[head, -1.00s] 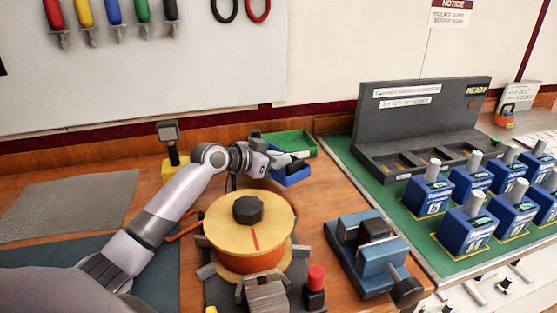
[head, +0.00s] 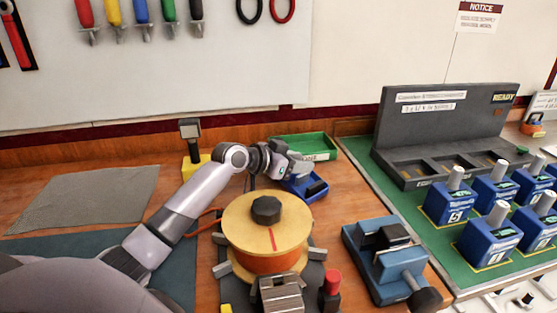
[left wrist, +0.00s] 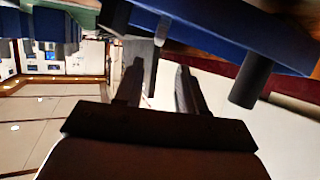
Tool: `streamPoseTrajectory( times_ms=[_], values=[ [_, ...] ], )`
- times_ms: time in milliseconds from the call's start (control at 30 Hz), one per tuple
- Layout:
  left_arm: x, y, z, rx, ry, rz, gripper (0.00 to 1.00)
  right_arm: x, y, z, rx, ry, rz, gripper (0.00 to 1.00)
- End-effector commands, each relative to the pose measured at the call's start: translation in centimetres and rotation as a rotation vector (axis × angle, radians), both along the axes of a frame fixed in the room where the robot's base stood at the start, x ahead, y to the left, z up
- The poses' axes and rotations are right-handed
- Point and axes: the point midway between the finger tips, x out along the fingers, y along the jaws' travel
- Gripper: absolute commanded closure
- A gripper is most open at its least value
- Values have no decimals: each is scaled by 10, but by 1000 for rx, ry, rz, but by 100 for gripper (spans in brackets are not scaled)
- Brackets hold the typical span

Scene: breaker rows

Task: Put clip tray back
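A small blue tray (head: 314,190) with a dark inside is at the back of the wooden bench, just in front of a green tray (head: 308,144). I take the blue one for the clip tray. My left gripper (head: 296,167) is directly above and behind its near left side, partly covering it. In the left wrist view, a blue body (left wrist: 225,22) crosses the top beyond the fingers (left wrist: 158,85). The fingers stand apart, with a grey piece near one and pale wall showing beside it. Whether the tray fully rests on the bench is unclear.
A wooden spool (head: 267,220) stands just in front of the tray. A blue vise-like fixture (head: 385,255) is to the right. Blue breakers (head: 492,240) and a dark rack (head: 440,135) occupy the green mat. A black-and-yellow post (head: 190,145) stands behind the arm.

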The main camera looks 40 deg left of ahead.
Motion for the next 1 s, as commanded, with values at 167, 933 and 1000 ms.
streamPoseTrajectory(
  times_ms=[167,933,1000],
  values=[
    [-22,8,10,5,0,0,60,1,0,0,0,-2,0,21],
    [-106,33,48,1,0,-1,60,0,0,-10,0,0,0,21],
    [-106,33,48,1,0,-1,60,0,0,-10,0,0,0,21]
  ],
)
